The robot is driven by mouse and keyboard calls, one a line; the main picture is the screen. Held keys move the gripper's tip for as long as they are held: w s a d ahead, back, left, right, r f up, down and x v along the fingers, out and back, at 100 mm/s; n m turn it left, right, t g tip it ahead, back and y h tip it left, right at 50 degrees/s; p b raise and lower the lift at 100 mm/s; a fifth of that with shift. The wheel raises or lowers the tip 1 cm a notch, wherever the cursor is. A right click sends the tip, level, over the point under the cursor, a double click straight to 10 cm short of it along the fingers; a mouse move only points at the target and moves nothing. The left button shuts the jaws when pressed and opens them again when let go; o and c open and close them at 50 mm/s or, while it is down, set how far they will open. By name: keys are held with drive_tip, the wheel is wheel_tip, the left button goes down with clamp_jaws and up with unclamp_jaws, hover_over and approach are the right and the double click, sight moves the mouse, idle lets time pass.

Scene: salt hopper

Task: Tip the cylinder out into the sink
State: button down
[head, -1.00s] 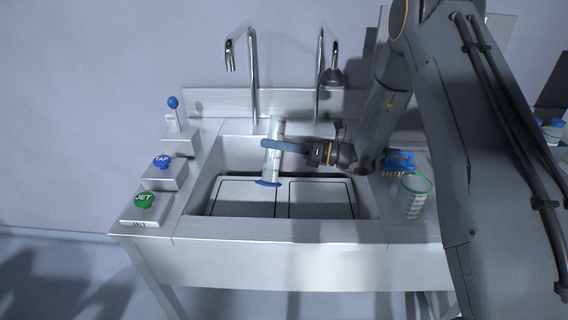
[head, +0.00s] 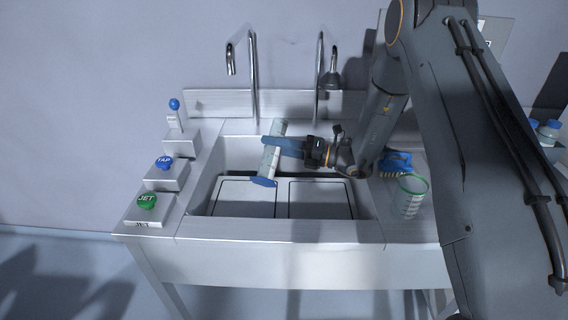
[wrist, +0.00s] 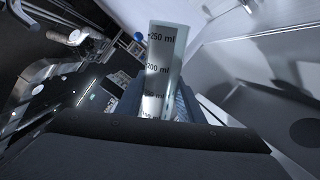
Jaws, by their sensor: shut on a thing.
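A clear graduated cylinder with a blue foot (head: 264,182) is held above the sink basin (head: 206,190). Its top leans to the right in the head view, its foot toward the lower left. My gripper (head: 276,146) is shut on the cylinder around its middle. In the wrist view the cylinder (wrist: 160,65) shows its printed ml marks, up to 250 ml near the top. I cannot tell whether liquid is inside.
Two taps (head: 253,80) (head: 333,78) rise behind the sink. TAP (head: 165,162) and JET (head: 147,201) buttons and a blue-knobbed lever (head: 174,105) stand at left. A blue brush (head: 397,160) and a green-rimmed beaker (head: 413,198) stand at right.

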drive_tip(key=shift+s+m, duration=0.1)
drive_tip(key=shift+m, duration=0.4)
drive_tip(key=shift+r+m+p, duration=0.6)
drive_tip(key=shift+m+p, duration=0.15)
drive_tip(key=shift+m, duration=0.15)
idle(0.4)
drive_tip(key=shift+w+d+f+m, duration=0.15)
drive_tip(key=shift+w+m, duration=0.35)
drive_tip(key=shift+m, duration=0.4)
drive_tip(key=shift+w+f+m+t, duration=0.1)
drive_tip(key=shift+m+t, duration=0.2)
drive_tip(key=shift+m, duration=0.5)
idle(0.3)
